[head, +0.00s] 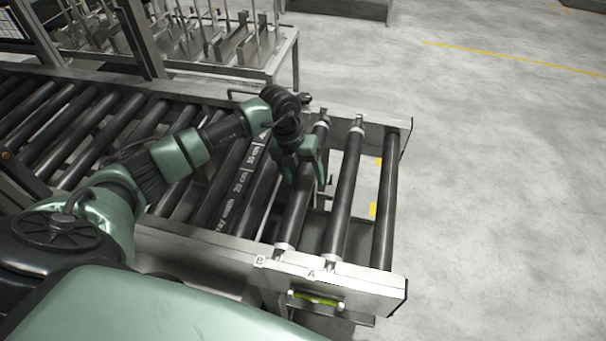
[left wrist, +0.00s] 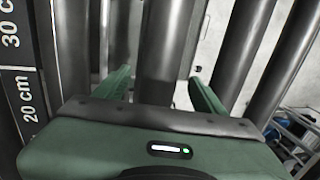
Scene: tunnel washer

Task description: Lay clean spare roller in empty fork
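Three dark rollers lie across the open end of the conveyor frame in the head view. One has its near end by the label B (head: 293,222), one by the label A (head: 340,205), and one is at the far right (head: 386,200). I cannot tell by looks which is the spare, and no empty fork shows clearly. My left gripper (head: 305,177) is over the roller by B, its green fingers on either side. In the left wrist view the roller (left wrist: 160,65) stands between the spread fingers (left wrist: 160,84), with small gaps beside it. My right gripper is out of view.
A strip marked 20 cm and 30 cm (head: 243,172) lies left of the gripper. More conveyor rollers (head: 85,115) run left. The near rail (head: 370,287) has a bright green item (head: 318,298) on its front. Open floor (head: 500,170) lies right.

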